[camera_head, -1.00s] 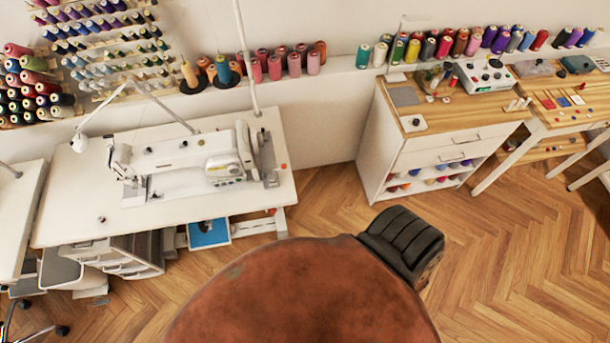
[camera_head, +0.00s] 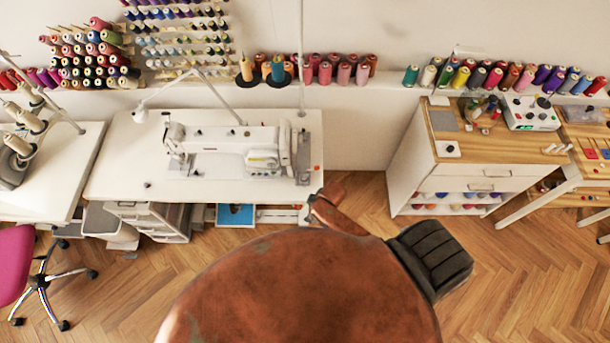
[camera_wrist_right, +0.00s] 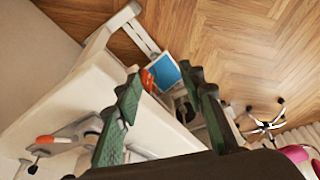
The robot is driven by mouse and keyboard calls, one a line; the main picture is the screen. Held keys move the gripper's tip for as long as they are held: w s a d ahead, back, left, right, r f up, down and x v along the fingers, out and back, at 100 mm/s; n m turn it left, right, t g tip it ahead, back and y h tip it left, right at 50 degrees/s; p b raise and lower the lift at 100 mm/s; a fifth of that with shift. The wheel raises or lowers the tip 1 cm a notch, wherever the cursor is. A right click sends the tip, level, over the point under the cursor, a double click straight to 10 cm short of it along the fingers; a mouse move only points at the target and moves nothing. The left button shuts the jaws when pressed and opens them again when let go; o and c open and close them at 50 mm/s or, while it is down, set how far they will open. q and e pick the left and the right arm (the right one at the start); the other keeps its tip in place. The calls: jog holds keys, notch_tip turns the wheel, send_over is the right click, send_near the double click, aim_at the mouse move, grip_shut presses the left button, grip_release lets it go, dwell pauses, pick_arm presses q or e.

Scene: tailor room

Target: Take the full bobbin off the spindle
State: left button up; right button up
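A white box with a lit green display (camera_head: 531,113) stands on the wooden-topped cabinet at the right in the head view. A small dark round part sits on its top; I cannot tell whether this is the bobbin on its spindle. My right gripper (camera_wrist_right: 161,78) shows in the right wrist view, with its two green-padded fingers apart and nothing visible between the pads. It is pointed down past a white table (camera_wrist_right: 65,95), far from the box. My left gripper is not in view.
A white sewing machine (camera_head: 235,145) stands on a white table (camera_head: 120,180). The wooden-topped cabinet (camera_head: 480,150) has small spools on it. A pink chair (camera_head: 15,262) is at the left. Thread spools (camera_head: 320,70) line the wall ledge. Wood floor lies open between table and cabinet.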

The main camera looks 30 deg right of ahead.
aim_at(305, 177)
jog(key=w+r+n, duration=0.1)
jog(key=w+n, duration=0.1)
jog(key=w+a+r+n, duration=0.1)
jog(key=w+r+n, duration=0.1)
jog(key=w, duration=0.1)
jog(key=w+r+n+g, duration=0.1)
jog(key=w+n, duration=0.1)
jog(key=n, duration=0.1)
jog(key=shift+w+a+r+p, duration=0.2)
jog(key=shift+w+r+p, duration=0.1)
jog(key=shift+r+p, duration=0.1)
jog(key=w+d+r+n+g, duration=0.1)
jog(key=w+d+r+n, duration=0.1)
jog(key=d+r+n, duration=0.1)
jog(key=w+d+r+n+g+h+p, duration=0.1)
jog(key=w+d+r+n, duration=0.2)
jog(key=shift+w+d+r+h, duration=0.3)
jog(key=shift+w, duration=0.05)
jog(key=shift+d, duration=0.15)
jog(key=f, duration=0.7)
jog(key=shift+w+f+p, duration=0.25)
jog(key=shift+w+p, duration=0.1)
jog(key=shift+p, duration=0.05)
jog(key=shift+c, duration=0.3)
jog(key=c, duration=0.8)
jog(key=shift+r, duration=0.15)
